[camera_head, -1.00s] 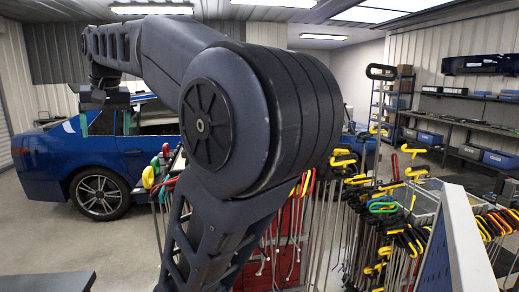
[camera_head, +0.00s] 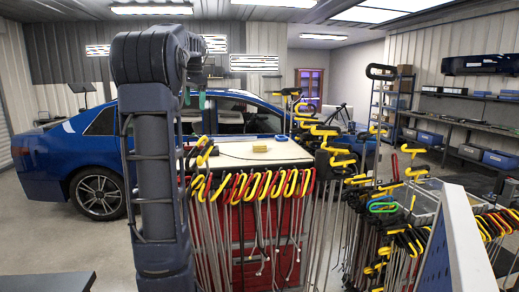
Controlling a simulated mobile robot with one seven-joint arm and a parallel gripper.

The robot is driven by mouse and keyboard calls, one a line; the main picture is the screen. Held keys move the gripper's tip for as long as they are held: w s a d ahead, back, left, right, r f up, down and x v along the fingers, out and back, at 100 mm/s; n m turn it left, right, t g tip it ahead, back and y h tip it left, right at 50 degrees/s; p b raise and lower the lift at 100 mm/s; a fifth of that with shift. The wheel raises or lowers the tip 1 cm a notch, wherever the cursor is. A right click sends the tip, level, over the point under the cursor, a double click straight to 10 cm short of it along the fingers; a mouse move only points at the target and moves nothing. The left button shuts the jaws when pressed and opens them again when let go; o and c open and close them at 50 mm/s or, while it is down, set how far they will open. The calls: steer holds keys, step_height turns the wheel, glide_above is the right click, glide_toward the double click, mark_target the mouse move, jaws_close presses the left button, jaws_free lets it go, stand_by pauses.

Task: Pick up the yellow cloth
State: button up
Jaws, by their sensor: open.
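A small pale yellow item (camera_head: 260,149), which looks like the yellow cloth, lies on top of the red tool cart (camera_head: 233,156). It is too small to make out folds. My gripper (camera_head: 195,98) hangs high to the left of it, partly hidden behind my own arm. Its green fingertips point down and stand apart. It is open, with nothing seen between the fingers, and clear of the cloth.
Several rods with yellow handles (camera_head: 255,186) hang along the cart's front edge. More rods crowd a rack (camera_head: 385,207) at right. A blue item (camera_head: 281,138) lies behind the cloth. A blue car (camera_head: 92,150) stands behind at left. The cart top around the cloth is mostly clear.

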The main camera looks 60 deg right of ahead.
steer(key=s+d+f+m, duration=0.2)
steer(key=s+d+m, duration=0.1)
steer(key=d, duration=0.5)
steer(key=s+d+f+m, duration=0.2)
steer(key=d, duration=0.6)
steer(key=m+g, duration=0.1)
steer(key=m, duration=0.3)
glide_above(256, 144)
step_height(256, 144, down, 4)
steer(key=shift+y, duration=0.3)
steer(key=f, duration=0.6)
steer(key=a+f, duration=0.1)
steer(key=f, duration=0.2)
steer(key=shift+w+f, duration=0.1)
steer(key=shift+w, duration=0.25)
steer(key=shift+s+d+f, duration=0.1)
steer(key=shift+d+f, duration=0.1)
steer(key=shift+f, duration=0.7)
steer(key=shift+s+d+f, duration=0.1)
steer(key=shift+d+f, duration=0.05)
steer(key=shift+f, duration=0.75)
steer(key=shift+d+f, duration=0.2)
steer(key=shift+f, duration=0.7)
steer(key=c, duration=1.1)
steer(key=shift+o, duration=0.2)
steer(key=shift+r, duration=0.1)
